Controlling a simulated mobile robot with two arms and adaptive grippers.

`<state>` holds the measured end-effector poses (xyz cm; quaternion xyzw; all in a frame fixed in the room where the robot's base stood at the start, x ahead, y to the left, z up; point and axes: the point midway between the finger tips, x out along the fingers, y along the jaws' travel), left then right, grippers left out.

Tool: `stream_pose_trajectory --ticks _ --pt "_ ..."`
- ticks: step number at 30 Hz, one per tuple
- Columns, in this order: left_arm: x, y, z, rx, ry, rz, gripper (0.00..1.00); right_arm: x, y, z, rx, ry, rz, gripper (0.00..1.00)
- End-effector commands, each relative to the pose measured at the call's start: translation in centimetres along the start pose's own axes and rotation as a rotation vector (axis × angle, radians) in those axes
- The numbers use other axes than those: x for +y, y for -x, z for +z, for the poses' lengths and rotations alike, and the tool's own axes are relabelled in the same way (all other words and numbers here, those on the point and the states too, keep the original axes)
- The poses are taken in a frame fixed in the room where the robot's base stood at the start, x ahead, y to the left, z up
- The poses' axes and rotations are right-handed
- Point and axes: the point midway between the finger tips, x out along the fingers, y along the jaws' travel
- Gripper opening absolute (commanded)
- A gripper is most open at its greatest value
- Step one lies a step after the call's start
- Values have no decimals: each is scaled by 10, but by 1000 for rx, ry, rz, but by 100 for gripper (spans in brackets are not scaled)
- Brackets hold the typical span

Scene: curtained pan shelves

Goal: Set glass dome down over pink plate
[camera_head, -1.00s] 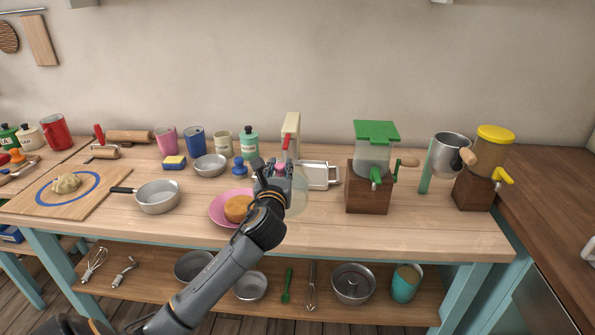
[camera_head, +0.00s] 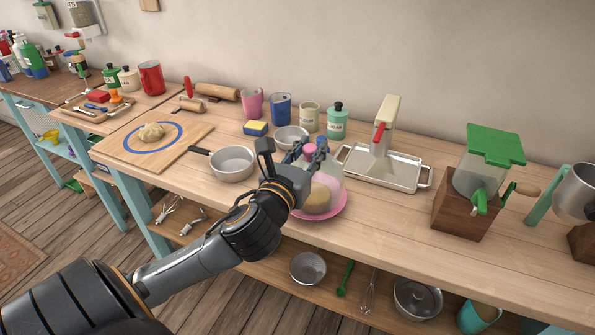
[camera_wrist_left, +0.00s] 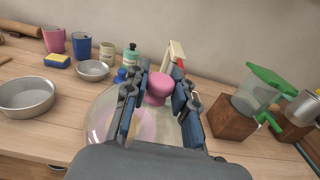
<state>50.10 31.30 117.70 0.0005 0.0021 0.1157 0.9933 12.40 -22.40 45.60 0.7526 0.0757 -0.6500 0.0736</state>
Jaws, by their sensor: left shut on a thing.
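The clear glass dome (camera_head: 331,181) has a pink knob (camera_head: 310,150). My left gripper (camera_head: 309,154) is shut on this knob from above. The pink plate (camera_head: 341,208) is on the wooden table with a round golden cake (camera_head: 318,202) on it. In the head view the dome overlaps the cake and most of the plate; I cannot tell whether its rim touches the plate. In the left wrist view the knob (camera_wrist_left: 158,86) sits between the fingers, and the dome (camera_wrist_left: 101,117) shows below, with pink seen through it. My wrist hides part of the plate. My right gripper is out of view.
A metal pan (camera_head: 232,163) stands left of the plate and a small metal bowl (camera_head: 291,137) behind it. A metal tray (camera_head: 392,172) with a cream, red-handled device is at right. A green-topped grinder (camera_head: 480,175) stands farther right. The table's front edge is close to the plate.

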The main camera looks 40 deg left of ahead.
Motion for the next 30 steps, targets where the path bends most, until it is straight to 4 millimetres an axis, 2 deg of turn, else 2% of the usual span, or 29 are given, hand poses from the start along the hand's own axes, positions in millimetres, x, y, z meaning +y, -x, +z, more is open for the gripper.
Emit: stream_pose_trajectory --ticks 1,4,6,9,11,12,15,18,21,25,30 --pt "3 -8 -3 1 0 3 0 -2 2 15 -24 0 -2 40" --pt "10 -31 -12 0 2 6 0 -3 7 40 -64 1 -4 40" --pt "14 -47 -20 1 2 6 0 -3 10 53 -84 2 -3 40" --pt "20 -70 -30 -1 3 5 0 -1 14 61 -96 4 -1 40" --pt "24 -83 -36 0 4 6 0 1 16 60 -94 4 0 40" --pt "26 -89 -48 3 5 6 0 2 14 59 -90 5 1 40" --pt "29 -104 -67 2 4 5 0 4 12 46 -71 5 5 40" --pt "32 -114 -79 -1 3 4 0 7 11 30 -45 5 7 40" --pt "34 -120 -86 -3 2 3 0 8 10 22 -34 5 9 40" --pt "35 -126 -93 -1 2 3 0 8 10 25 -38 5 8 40" --pt "35 -127 -115 1 6 2 0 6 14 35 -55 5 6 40"
